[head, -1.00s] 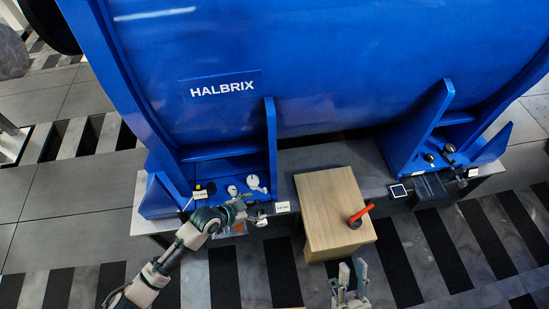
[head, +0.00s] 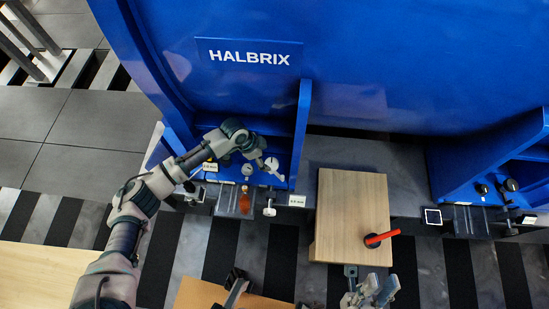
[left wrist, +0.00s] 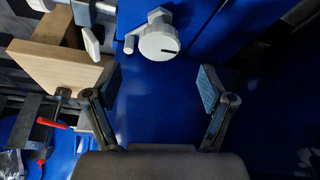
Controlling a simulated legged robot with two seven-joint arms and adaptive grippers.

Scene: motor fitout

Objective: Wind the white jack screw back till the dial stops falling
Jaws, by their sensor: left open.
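A white round knob with a dark line and a side pin (left wrist: 160,40) shows in the left wrist view, ahead of my open left gripper (left wrist: 162,88). The fingers are apart, with only blue surface between them. In the head view my left gripper (head: 262,152) is over the blue motor foot, close to a white round part (head: 271,163), partly covering the area. A small round dial-like part (head: 247,170) is just left of it; its reading is too small to tell. Another white knob (head: 269,211) is at the front edge. My right gripper (head: 370,291) is at the bottom, away from these parts.
A wooden block (head: 345,215) with a red-handled tool (head: 381,238) stands to the right. The large blue motor (head: 370,60) fills the back, with an upright blue rib (head: 302,130) near my left gripper. Small label plates (head: 297,201) sit along the edge.

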